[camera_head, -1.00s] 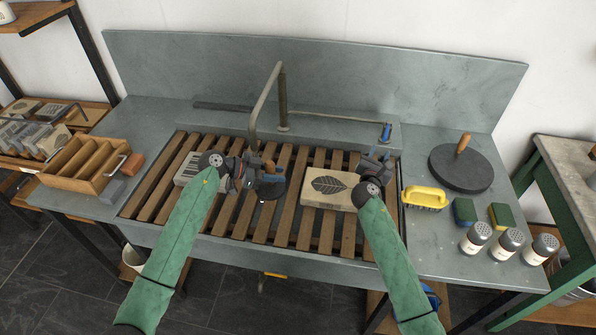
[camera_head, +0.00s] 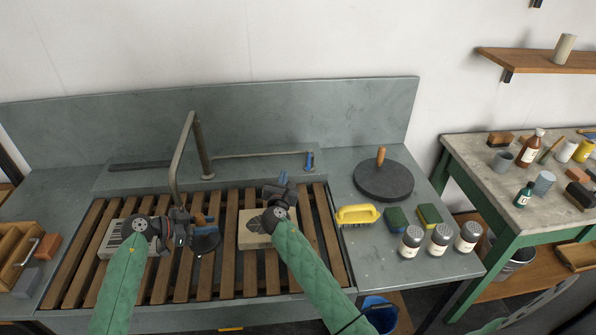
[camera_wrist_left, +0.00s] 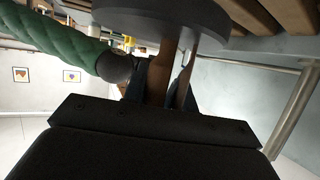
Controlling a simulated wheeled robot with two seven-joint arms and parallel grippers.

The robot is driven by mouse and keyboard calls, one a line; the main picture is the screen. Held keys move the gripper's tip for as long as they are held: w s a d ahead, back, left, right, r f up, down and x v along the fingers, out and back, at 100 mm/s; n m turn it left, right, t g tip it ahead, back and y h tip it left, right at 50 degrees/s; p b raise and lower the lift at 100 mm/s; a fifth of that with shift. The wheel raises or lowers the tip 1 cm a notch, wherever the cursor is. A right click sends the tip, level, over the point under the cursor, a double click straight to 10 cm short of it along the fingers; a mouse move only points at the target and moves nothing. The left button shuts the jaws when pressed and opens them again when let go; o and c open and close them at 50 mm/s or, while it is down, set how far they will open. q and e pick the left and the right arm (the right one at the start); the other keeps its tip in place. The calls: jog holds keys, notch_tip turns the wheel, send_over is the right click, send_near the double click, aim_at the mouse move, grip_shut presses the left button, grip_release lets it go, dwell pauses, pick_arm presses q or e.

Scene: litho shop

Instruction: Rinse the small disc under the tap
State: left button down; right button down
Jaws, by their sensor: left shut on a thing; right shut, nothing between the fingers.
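The small disc (camera_head: 207,243) is dark and round with an orange-brown handle (camera_head: 200,220). My left gripper (camera_head: 190,226) is shut on that handle and holds the disc over the slatted sink, to the right of the bent tap's (camera_head: 186,150) spout end. In the left wrist view the disc's grey face (camera_wrist_left: 160,14) is at the top, with its brown handle between the fingers. No water can be made out. My right gripper (camera_head: 279,187) is shut and empty, above the far side of the leaf-marked stone (camera_head: 252,232).
A striped stone (camera_head: 110,243) lies on the slats at left. A blue tap lever (camera_head: 309,160) stands behind the sink. A large dark disc (camera_head: 383,183), yellow brush (camera_head: 357,214), sponges and shakers occupy the right ledge. A cluttered green-framed bench (camera_head: 470,160) is further right.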

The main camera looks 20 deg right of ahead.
aim_at(309, 159)
pick_arm(q)
jog(key=shift+r, duration=0.1)
pick_arm(e)
notch_tip(309, 159, down, 4)
jog(key=a+m+g+h, duration=0.2)
jog(key=a+m+h, duration=0.1)
jog(key=m, duration=0.5)
jog(key=w+d+r+m, duration=0.1)
jog(key=w+d+m, duration=0.3)
jog(key=d+m, duration=0.3)
jog(key=d, duration=0.4)
jog(key=shift+w+d+r+m+h, duration=0.2)
jog(key=shift+w+d+m+h, duration=0.1)
jog(key=shift+m, duration=0.1)
jog(key=shift+s, duration=0.1)
